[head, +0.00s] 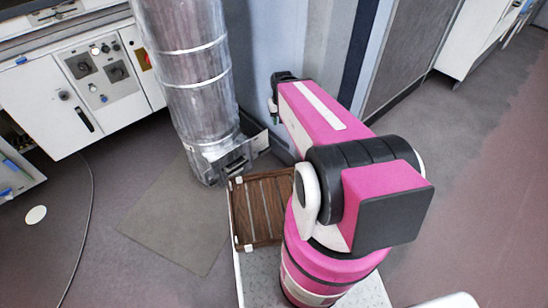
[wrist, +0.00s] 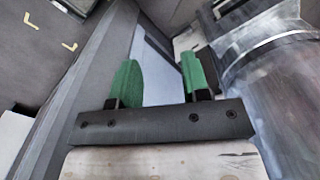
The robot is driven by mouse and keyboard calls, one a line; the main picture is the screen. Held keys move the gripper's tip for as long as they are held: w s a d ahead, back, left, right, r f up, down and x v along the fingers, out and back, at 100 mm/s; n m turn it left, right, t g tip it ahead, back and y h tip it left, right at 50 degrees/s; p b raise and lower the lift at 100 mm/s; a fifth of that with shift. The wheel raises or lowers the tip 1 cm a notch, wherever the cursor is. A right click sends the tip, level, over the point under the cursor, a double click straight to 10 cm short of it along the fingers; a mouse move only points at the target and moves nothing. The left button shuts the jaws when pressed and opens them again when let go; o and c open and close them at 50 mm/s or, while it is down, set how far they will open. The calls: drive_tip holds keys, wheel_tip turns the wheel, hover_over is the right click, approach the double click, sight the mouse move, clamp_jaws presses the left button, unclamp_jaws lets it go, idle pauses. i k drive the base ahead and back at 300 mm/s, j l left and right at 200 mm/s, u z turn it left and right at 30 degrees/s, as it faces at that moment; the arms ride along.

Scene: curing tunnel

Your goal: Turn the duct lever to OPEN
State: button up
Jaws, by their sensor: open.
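The silver duct (head: 190,85) stands upright left of my arm in the head view. A grey metal fitting (head: 238,158) sits at its foot; I cannot make out a distinct lever or an OPEN mark on it. My gripper (head: 272,106) is right of the duct and above the fitting, partly hidden by my pink arm. In the wrist view, my gripper (wrist: 163,76) shows two green fingertips spread wide with nothing between them. The duct (wrist: 275,75) is at the right there, outside the fingers.
A white cabinet (head: 75,100) with knobs and switches stands left of the duct. Striped wall panels (head: 320,45) rise behind my gripper. A thin cable (head: 88,215) runs over the floor at left. A lighter mat (head: 175,220) lies before the duct. Floor at right is clear.

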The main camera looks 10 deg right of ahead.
sight(260, 153)
drive_tip(key=k+l+u, duration=0.4)
drive_tip(key=k+l, duration=0.35)
drive_tip(key=l, duration=0.15)
